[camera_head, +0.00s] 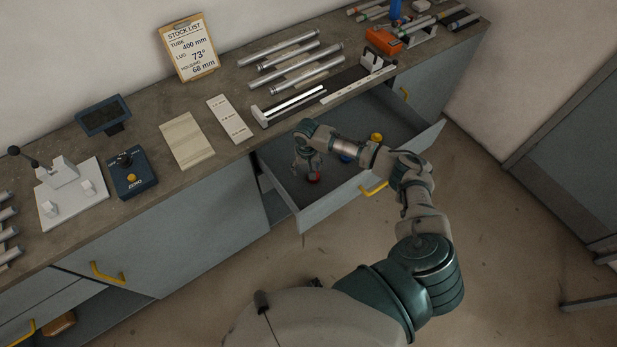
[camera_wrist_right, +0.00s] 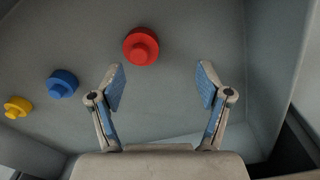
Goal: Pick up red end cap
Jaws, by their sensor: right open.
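The red end cap (camera_wrist_right: 141,46) is a round stepped piece lying on the floor of the open drawer. My left gripper is not in view.
A blue cap (camera_wrist_right: 62,83) and a yellow cap (camera_wrist_right: 17,107) lie in the same drawer. The drawer's front wall (camera_head: 340,200) stands below the arm. Metal tubes (camera_head: 300,66), a clipboard (camera_head: 189,48) and an orange device (camera_head: 383,40) are on the bench above.

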